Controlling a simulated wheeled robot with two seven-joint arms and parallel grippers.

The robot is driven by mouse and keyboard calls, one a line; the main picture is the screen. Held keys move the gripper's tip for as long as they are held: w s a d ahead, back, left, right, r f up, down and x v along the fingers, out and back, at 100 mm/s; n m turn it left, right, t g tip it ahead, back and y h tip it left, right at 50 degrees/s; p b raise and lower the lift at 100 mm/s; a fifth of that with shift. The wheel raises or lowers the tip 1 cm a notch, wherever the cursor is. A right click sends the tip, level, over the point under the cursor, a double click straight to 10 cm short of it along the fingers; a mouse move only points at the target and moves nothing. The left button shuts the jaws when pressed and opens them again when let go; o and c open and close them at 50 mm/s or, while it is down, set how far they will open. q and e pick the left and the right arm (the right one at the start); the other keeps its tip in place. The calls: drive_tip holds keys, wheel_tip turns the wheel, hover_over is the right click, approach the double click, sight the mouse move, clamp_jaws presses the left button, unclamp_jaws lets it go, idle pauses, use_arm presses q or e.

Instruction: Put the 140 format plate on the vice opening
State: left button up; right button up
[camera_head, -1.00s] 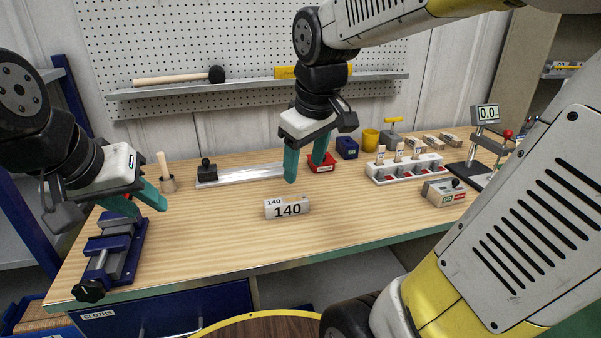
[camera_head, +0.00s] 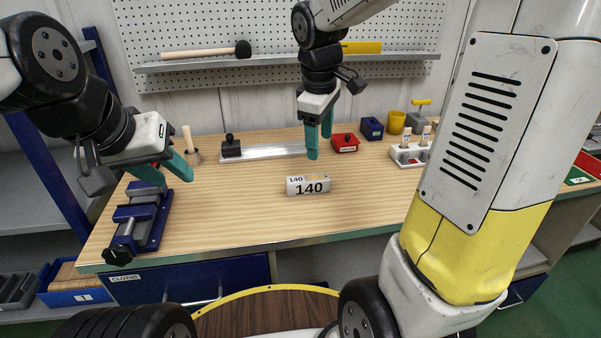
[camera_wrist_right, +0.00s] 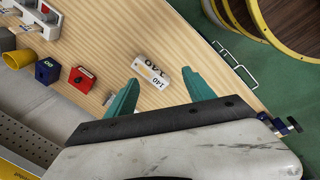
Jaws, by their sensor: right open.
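The 140 format plate (camera_head: 308,186) is a pale block with a black "140" on its front, resting on the wooden bench. It also shows in the right wrist view (camera_wrist_right: 151,72), ahead of the fingers. My right gripper (camera_head: 319,143) is open and empty, above and behind the plate in the head view. The right wrist view shows its two teal fingers (camera_wrist_right: 160,92) apart. The blue vice (camera_head: 141,218) stands at the bench's left front. My left gripper (camera_head: 167,175) hangs just above the vice with its teal fingers apart, and nothing shows between them.
A metal rail with a black knob (camera_head: 232,147), a red box (camera_head: 345,143) and a blue box (camera_head: 371,128) stand along the back. A stick rack (camera_head: 408,156) is at the right. The bench between the vice and plate is clear.

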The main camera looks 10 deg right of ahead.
sight(307, 178)
drive_tip(key=w+f+n, duration=0.2)
drive_tip(key=w+f, duration=0.1)
drive_tip(key=w+a+f+n+g+h, duration=0.1)
drive_tip(key=w+f+n, duration=0.2)
drive_tip(key=w+f, duration=0.1)
drive_tip(key=w+a+f+n+g+h, duration=0.1)
drive_tip(key=w+f+n, duration=0.1)
drive_tip(key=w+f, duration=0.1)
drive_tip(key=shift+w+a+f, duration=0.2)
drive_tip(key=x, duration=0.8)
drive_tip(key=shift+w+a, duration=0.15)
drive_tip(key=shift+w, duration=0.05)
drive_tip(key=shift+r, duration=0.1)
clamp_jaws()
